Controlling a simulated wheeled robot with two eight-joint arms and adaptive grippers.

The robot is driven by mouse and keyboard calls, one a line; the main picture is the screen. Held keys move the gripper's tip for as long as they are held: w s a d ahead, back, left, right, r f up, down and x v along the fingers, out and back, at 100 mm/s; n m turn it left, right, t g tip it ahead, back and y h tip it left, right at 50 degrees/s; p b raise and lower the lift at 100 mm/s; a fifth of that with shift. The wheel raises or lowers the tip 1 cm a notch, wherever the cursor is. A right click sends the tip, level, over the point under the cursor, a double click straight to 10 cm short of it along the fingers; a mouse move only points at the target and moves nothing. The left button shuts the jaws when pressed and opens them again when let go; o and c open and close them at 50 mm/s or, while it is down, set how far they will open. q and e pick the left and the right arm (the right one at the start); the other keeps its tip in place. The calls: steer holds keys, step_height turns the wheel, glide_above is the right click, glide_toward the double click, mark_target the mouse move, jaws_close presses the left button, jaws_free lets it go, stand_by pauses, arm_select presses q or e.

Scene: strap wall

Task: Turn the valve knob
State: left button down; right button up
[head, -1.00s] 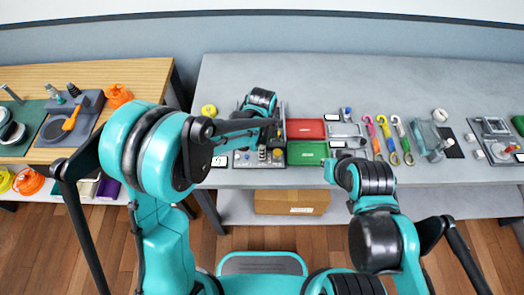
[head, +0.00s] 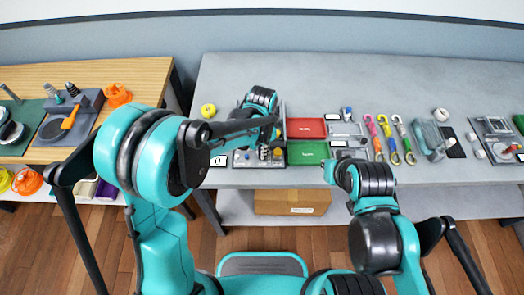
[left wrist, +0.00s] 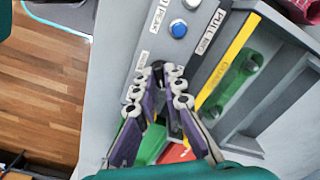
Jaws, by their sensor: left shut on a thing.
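My left gripper (left wrist: 160,82) has its jointed purple-and-grey fingers drawn together at the grey control panel (left wrist: 142,50) in the left wrist view. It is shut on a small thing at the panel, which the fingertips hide. This is where the valve knob seems to be, but I cannot see the knob itself. In the head view the left gripper (head: 266,146) is over the panel, partly covered by my arm. My right gripper (head: 343,152) is small and dark near the green tray, its fingers not clear.
A blue button (left wrist: 178,29) and a yellow bar (left wrist: 228,60) are close to the left gripper. A red tray (head: 305,128) and a green tray (head: 307,152) lie right of the panel. Coloured straps (head: 383,130) are farther right. A cardboard box (head: 290,201) sits below.

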arm_select(q)
steer(key=n, duration=0.5)
steer(key=shift+n, duration=0.3)
steer(key=n, duration=0.5)
steer(key=shift+b, duration=0.35)
steer(key=shift+n, duration=0.3)
steer(key=c, duration=1.6)
jaws_free()
step_height(320, 180, up, 12)
steer(key=shift+r, duration=0.1)
